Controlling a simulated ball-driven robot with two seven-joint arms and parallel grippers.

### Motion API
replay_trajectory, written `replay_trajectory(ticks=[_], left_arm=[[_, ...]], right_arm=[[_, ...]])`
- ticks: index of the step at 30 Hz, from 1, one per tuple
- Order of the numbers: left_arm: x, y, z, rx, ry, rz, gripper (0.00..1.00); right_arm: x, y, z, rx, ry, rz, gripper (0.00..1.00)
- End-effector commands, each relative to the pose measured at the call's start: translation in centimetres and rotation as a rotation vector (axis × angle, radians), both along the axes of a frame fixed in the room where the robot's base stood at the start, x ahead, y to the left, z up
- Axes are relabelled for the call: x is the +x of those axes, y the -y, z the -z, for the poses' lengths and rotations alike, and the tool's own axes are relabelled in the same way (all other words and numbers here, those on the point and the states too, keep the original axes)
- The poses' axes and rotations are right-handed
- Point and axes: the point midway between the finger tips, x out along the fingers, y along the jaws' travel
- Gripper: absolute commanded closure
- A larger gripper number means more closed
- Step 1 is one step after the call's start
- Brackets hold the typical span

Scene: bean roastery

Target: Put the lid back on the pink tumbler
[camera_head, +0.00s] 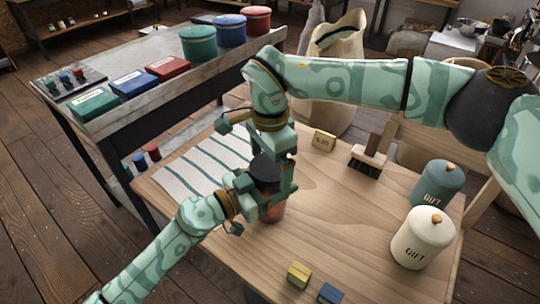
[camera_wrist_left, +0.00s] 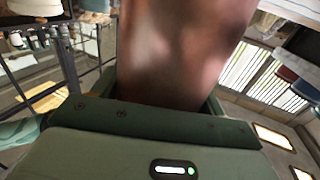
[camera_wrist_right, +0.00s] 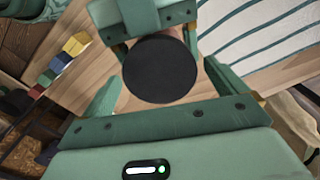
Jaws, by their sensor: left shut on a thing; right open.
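The pink tumbler (camera_head: 272,209), brownish red here, stands upright near the middle of the wooden table. My left gripper (camera_head: 262,203) is shut on its side; the tumbler's wall fills the top of the left wrist view (camera_wrist_left: 185,50). The round black lid (camera_head: 265,167) is at the tumbler's top, and the right wrist view shows it from above (camera_wrist_right: 160,69). My right gripper (camera_wrist_right: 160,88) is open above the tumbler, with its fingers on either side of the lid. The seam between lid and rim is hidden, so I cannot tell how well the lid sits.
A striped cloth (camera_head: 190,172) lies at the table's left. White (camera_head: 423,238) and teal (camera_head: 437,186) gift canisters stand at the right. A brush (camera_head: 368,158) and small sign (camera_head: 323,140) are behind. Yellow (camera_head: 298,274) and blue (camera_head: 330,292) blocks lie at the front edge.

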Motion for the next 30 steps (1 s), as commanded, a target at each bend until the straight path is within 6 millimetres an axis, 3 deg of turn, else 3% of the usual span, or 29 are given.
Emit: replay_trajectory(ticks=[3, 8, 9, 14, 24, 30], left_arm=[[0.0, 0.0, 0.01, 0.0, 0.0, 0.0, 0.91], [-0.01, 0.01, 0.01, 0.0, 0.0, 0.0, 0.91], [-0.01, 0.01, 0.01, 0.0, 0.0, 0.0, 0.91], [-0.01, 0.01, 0.01, 0.0, 0.0, 0.0, 0.91], [-0.02, 0.02, 0.01, 0.0, 0.0, 0.001, 0.91], [-0.04, 0.04, 0.01, 0.0, 0.0, 0.001, 0.91]], right_arm=[[0.0, 0.0, -0.01, 0.0, 0.0, 0.0, 0.03], [0.0, 0.0, -0.02, 0.0, 0.0, 0.0, 0.47], [0.0, 0.0, -0.03, 0.0, 0.0, 0.0, 0.49], [0.01, -0.01, -0.04, 0.0, 0.0, 0.072, 0.49], [0.04, -0.01, 0.0, 0.0, 0.002, 0.786, 0.49], [0.05, -0.02, 0.0, 0.0, 0.002, 0.888, 0.49]])
